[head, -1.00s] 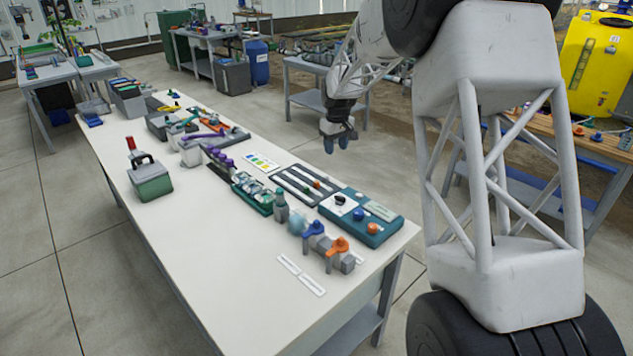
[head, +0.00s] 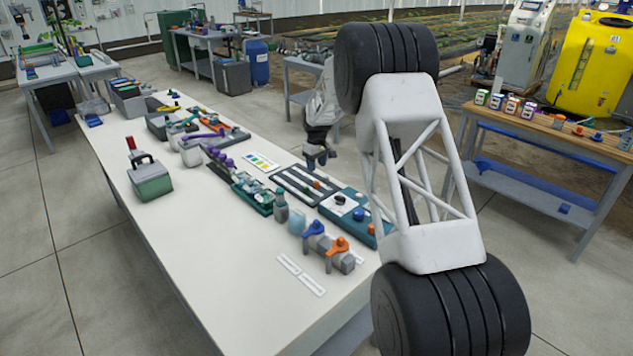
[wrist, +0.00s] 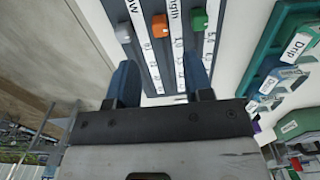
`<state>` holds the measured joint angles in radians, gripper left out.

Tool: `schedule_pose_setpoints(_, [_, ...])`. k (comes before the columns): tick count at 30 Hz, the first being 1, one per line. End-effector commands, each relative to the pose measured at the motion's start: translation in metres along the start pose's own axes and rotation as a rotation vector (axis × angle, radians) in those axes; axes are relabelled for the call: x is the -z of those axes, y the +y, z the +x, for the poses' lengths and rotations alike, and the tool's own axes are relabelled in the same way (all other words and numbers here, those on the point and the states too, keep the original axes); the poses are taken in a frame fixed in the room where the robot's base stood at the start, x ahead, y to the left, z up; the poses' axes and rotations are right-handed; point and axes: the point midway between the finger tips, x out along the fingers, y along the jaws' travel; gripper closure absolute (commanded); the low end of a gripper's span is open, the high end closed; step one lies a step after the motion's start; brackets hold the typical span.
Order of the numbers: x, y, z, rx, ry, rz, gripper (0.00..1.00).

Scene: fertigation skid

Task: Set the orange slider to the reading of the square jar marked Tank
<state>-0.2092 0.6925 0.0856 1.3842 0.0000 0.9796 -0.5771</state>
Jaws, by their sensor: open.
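The slider panel (head: 283,181) lies on the long white table. Its orange slider knob (wrist: 160,25) sits between a white knob (wrist: 122,32) and a green knob (wrist: 199,20) in the wrist view. The orange knob is small in the head view (head: 317,184). My gripper (wrist: 160,62) is open and empty above the panel, its blue fingers either side of the orange knob's track, with the knob ahead of the tips. It also shows in the head view (head: 319,162). A grey-green bottle (head: 280,206) and a pale blue jar (head: 297,222) stand nearby; I cannot read Tank or any level.
A teal panel (head: 345,205) with knobs lies right of the slider panel, partly behind my arm. Blue and orange valve handles (head: 338,245) stand in front. A green tray (head: 252,197) lies to the left. The table's front left (head: 185,235) is bare.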

Motion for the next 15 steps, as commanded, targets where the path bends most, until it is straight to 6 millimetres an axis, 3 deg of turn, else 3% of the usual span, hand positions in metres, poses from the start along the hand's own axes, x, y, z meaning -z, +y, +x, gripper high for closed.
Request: schedule_pose_setpoints(15, [-0.0003, -0.0002, 0.0096, 0.0, 0.0, 0.001, 0.53])
